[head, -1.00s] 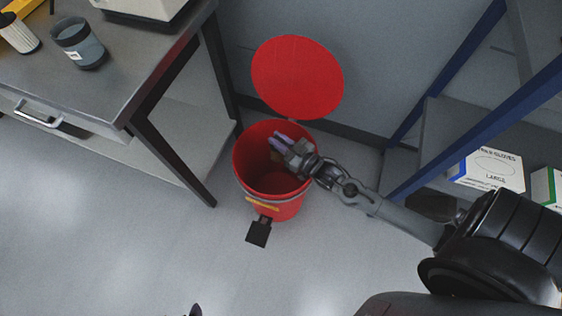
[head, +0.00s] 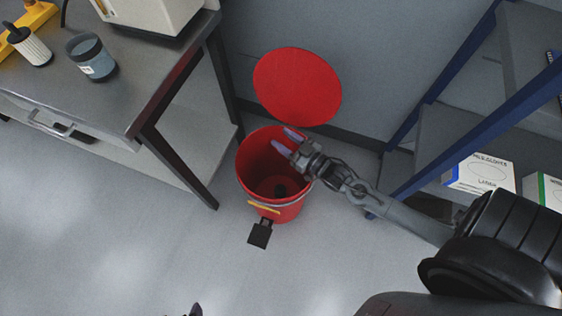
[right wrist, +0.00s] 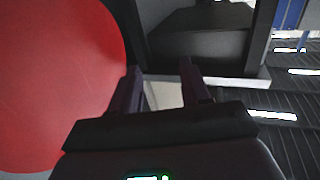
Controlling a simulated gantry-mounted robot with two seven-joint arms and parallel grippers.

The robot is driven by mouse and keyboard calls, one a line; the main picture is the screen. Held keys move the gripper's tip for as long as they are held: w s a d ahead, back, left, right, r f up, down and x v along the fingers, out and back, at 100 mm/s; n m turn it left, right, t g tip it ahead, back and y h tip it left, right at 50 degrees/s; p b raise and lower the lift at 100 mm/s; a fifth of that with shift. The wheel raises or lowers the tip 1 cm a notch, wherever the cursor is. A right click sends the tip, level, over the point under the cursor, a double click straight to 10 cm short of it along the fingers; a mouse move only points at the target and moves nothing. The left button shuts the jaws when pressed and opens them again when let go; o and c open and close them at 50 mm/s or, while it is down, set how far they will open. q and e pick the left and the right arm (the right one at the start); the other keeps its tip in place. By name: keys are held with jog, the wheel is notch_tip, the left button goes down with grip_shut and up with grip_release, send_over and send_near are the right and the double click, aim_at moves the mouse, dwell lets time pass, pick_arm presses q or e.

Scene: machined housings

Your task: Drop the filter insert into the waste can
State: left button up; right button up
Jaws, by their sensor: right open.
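The red waste can (head: 252,160) stands on the floor with its round red lid (head: 298,86) raised behind it. My right gripper (head: 287,142) is open and empty over the can's back right rim. Its spread fingers also show in the right wrist view (right wrist: 160,80), beside the red lid (right wrist: 55,80). A small dark object (head: 281,190) lies down inside the can; it may be the filter insert, but its shape is unclear. Only a dark tip, possibly my left gripper (head: 196,310), shows at the bottom edge.
A steel bench (head: 130,90) at left holds a grey-blue jar (head: 92,58) and a pale machine (head: 155,12). A blue-framed shelf (head: 450,135) at right holds a glove box (head: 482,174). A black pedal (head: 260,234) juts from the can's front. The floor in front is clear.

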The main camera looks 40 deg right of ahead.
jog(key=s+d+r+p, duration=0.4)
jog(key=s+r, duration=0.1)
jog(key=s, duration=0.4)
jog(key=shift+d+r, duration=0.3)
jog(key=shift+r, duration=0.05)
